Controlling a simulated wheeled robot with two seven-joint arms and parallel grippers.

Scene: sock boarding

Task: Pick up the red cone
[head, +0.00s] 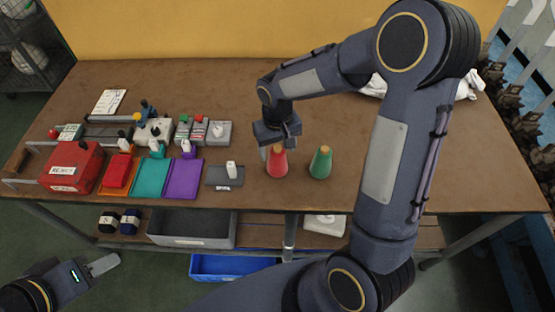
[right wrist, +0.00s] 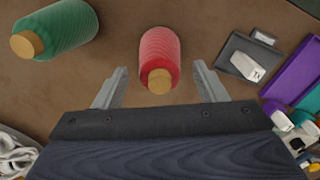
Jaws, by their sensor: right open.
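The red cone (head: 277,164) stands upright on the brown table near its front edge, with a tan tip on top. It also shows in the right wrist view (right wrist: 160,50), between the two fingers in the picture, with gaps on both sides. My right gripper (head: 272,149) is at the cone's upper part, open and empty; its fingers are spread in the wrist view (right wrist: 160,84). How far down the fingers reach is hard to tell. My left gripper (head: 103,265) is low at the left, off the table; its jaw opening is unclear.
A green cone (head: 320,164) stands close to the right of the red one. A grey pad (head: 226,182) with a white-labelled block lies to the left, beside purple (head: 184,180) and teal (head: 151,179) pads. A red reject box (head: 72,168) is farther left. White cloth (head: 375,87) lies behind.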

